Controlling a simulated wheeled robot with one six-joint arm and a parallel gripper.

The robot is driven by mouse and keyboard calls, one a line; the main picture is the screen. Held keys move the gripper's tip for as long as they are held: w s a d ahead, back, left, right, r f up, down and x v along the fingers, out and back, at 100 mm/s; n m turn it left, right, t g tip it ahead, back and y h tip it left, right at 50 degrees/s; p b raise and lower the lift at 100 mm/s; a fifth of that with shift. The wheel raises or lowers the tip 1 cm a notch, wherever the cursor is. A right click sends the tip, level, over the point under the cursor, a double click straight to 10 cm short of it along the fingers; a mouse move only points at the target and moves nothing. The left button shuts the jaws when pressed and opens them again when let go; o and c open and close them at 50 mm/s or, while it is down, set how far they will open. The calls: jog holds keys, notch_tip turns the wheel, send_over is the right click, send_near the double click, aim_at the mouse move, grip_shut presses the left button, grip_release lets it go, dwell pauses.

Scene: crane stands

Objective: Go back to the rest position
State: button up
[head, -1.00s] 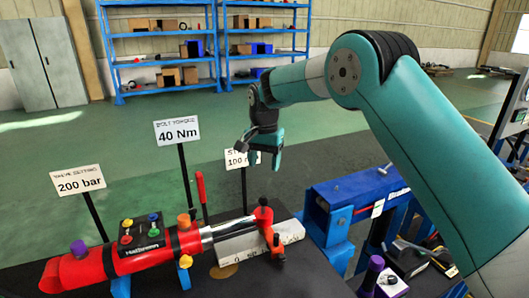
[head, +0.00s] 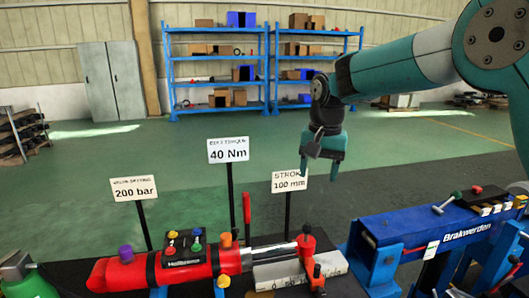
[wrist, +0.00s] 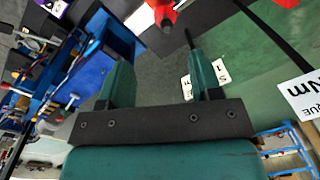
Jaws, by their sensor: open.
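My gripper (head: 322,168) hangs from my teal arm at the centre right of the head view, with its fingers pointing down. It is above and behind the red cylinder's right end, in front of the open green floor. In the wrist view my gripper (wrist: 157,72) shows two teal fingers set well apart, with nothing between them. Nothing is held.
A red hydraulic cylinder (head: 205,262) lies on a dark bench below. Signs reading 200 bar (head: 135,189), 40 Nm (head: 228,150) and 100 mm (head: 289,183) stand on posts behind it. A blue Brakwerden unit (head: 430,229) is at right. Blue shelves (head: 215,58) stand far back.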

jog(key=s+a+n+y, duration=0.1)
jog(key=s+n, duration=0.9)
jog(key=s, duration=2.2)
jog(key=y, duration=0.2)
jog(key=shift+s+n+y, duration=0.3)
jog(key=shift+s+n, duration=0.1)
jog(key=shift+a+f, duration=0.1)
